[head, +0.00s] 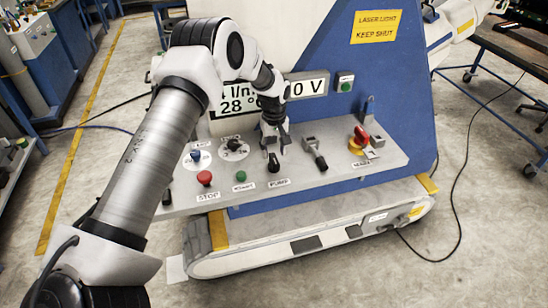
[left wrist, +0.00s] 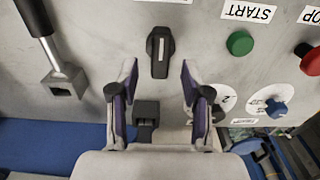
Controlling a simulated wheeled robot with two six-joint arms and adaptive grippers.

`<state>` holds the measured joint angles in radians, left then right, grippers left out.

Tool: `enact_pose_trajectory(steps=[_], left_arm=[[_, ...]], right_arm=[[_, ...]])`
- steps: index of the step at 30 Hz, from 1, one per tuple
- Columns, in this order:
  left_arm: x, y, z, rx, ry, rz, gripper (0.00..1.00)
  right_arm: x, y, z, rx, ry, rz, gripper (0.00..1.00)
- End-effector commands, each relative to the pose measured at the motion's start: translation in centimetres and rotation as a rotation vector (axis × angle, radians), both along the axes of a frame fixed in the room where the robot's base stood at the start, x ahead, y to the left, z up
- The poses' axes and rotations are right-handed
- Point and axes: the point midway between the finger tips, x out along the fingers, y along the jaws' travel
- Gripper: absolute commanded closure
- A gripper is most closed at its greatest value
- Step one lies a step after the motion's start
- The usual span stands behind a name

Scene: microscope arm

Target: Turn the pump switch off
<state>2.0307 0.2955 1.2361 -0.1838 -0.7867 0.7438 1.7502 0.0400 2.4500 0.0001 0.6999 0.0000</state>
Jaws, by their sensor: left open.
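The pump switch is a black rotary knob (head: 273,163) on the sloping grey panel, above the PUMP label (head: 279,183). In the left wrist view the knob (left wrist: 160,52) shows a white line running along its length, up and down the picture. My left gripper (head: 276,143) is open and empty, just above the knob in the head view. In the left wrist view its two fingertips (left wrist: 160,72) stand apart on either side of the knob's line; I cannot tell the exact gap to the panel. My right gripper is not in view.
The panel also has a red STOP button (head: 204,178), a green START button (head: 240,176), a blue knob (head: 196,156), a lever (head: 317,155) and a red-yellow switch (head: 360,140). In the left wrist view the lever (left wrist: 55,60) lies left of the knob.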

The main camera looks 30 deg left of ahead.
Motion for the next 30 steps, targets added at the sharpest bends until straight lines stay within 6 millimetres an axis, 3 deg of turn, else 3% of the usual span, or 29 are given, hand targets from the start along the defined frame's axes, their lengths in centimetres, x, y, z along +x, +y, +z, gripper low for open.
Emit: enact_pose_trajectory(steps=[6,10,30], left_arm=[[0.1,0.0,5.6,-0.001,-0.002,0.001,0.52],[0.1,0.0,7.4,0.000,0.000,0.001,0.52],[0.0,0.0,7.9,0.000,0.001,0.001,0.52]], right_arm=[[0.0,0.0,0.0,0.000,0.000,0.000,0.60],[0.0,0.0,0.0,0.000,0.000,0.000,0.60],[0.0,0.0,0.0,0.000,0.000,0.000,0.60]])
